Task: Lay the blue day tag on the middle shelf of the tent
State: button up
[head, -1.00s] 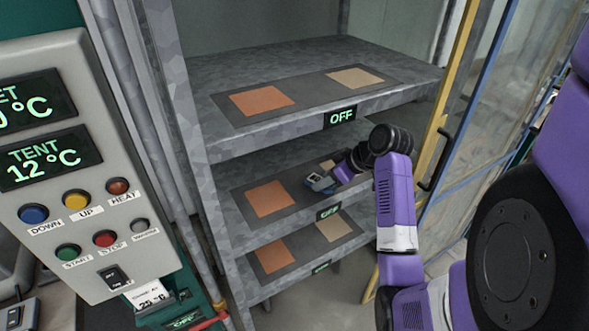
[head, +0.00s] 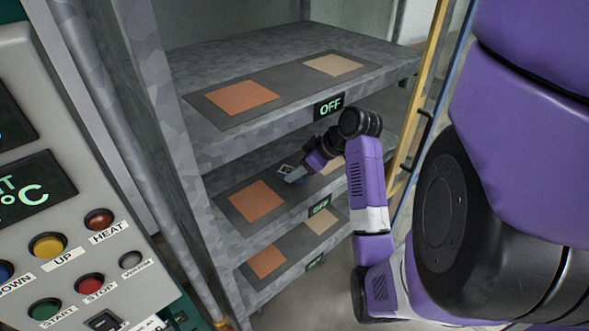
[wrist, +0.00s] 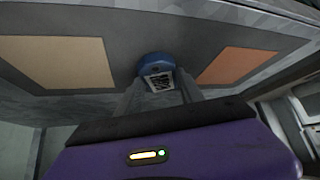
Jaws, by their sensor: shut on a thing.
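My gripper (head: 299,174) reaches into the tent over the middle shelf (head: 222,176), between its orange square (head: 256,201) and its tan square (head: 332,165). It is shut on the blue day tag (head: 288,172), which appears small at the fingertips. In the wrist view the tag (wrist: 155,66) has a rounded blue end and a white label with dark marks, held between the two grey fingers. A tan square (wrist: 58,63) lies to its left and an orange square (wrist: 236,65) to its right. I cannot tell whether the tag touches the shelf.
The top shelf (head: 265,66) hangs close above my wrist, with an OFF sign (head: 330,107) on its edge. A lower shelf (head: 247,283) lies below. A control panel (head: 75,210) stands front left; a yellow post (head: 424,85) bounds the right.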

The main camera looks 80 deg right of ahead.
jog(key=shift+f, duration=0.1)
jog(key=o, duration=1.3)
jog(key=p+v, duration=0.5)
jog(key=v, duration=0.7)
jog(key=shift+s, duration=0.15)
